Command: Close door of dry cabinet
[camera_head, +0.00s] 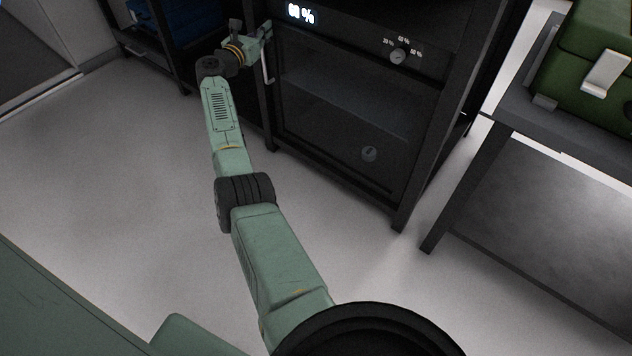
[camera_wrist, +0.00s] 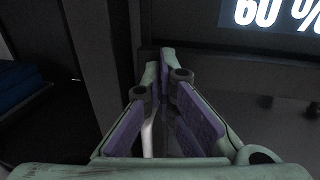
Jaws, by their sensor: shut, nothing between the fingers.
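The dry cabinet (camera_head: 440,120) is black and stands at the top centre of the head view, with a lit "60 %" display. Its dark glass door (camera_head: 335,110) faces me and looks about flush with the frame, with no clear gap visible. A pale vertical handle (camera_head: 267,66) is on the door's left side. My gripper (camera_head: 267,30) is at the upper left of the door, just above the handle. In the wrist view my gripper (camera_wrist: 166,68) has its fingertips together and empty, close to the cabinet front below the display. Whether they touch it is unclear.
A dark shelf with blue items (camera_head: 190,12) stands left of the cabinet. On the right, a dark table (camera_head: 520,120) carries a green case (camera_head: 590,45). A dial (camera_head: 398,56) is on the cabinet's upper panel. The pale floor (camera_head: 110,160) at left is clear.

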